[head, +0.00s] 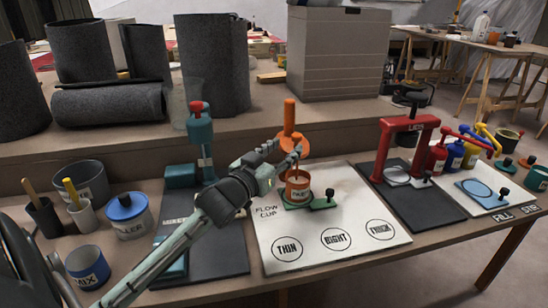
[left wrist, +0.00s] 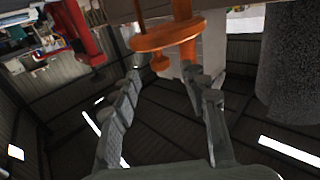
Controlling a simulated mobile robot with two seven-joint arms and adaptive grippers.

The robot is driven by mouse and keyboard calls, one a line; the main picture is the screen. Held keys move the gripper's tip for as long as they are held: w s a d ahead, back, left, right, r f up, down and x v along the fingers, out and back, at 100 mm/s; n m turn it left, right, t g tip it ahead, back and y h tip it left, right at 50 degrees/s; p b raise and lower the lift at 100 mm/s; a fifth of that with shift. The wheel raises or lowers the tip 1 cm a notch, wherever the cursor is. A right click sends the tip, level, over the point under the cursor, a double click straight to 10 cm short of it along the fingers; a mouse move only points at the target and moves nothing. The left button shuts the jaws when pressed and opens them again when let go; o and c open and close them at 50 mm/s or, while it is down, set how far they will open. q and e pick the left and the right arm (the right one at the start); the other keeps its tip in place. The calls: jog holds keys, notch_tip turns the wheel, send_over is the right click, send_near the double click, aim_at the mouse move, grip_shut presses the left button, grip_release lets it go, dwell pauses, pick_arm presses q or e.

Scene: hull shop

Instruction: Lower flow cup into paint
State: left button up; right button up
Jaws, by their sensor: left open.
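The orange flow cup (head: 289,138), with an upright handle and a wide round flange, shows above the orange paint pot (head: 298,187). An orange stem runs down from it towards the pot. The pot stands on a green holder (head: 322,203) with a black knob. My left gripper (head: 279,156) is open beside the cup, just above and left of the pot. In the left wrist view, the flange (left wrist: 168,36) lies at the fingertips and an orange part hangs near the right finger. I cannot tell whether they touch. The cup's lower end is hidden. My right gripper is not in view.
The white board (head: 300,259) has circles marked THIN, RIGHT and THICK. A red press (head: 410,128) stands on a dark mat to the right. A blue-lidded filler tub (head: 128,215) and a teal dispenser (head: 200,140) stand to the left. Dark rolls (head: 213,62) stand behind.

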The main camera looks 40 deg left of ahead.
pick_arm(q)
jog(key=s, duration=0.5)
jog(key=shift+s+d, duration=0.1)
jog(key=shift+d, duration=0.1)
dwell(0.3)
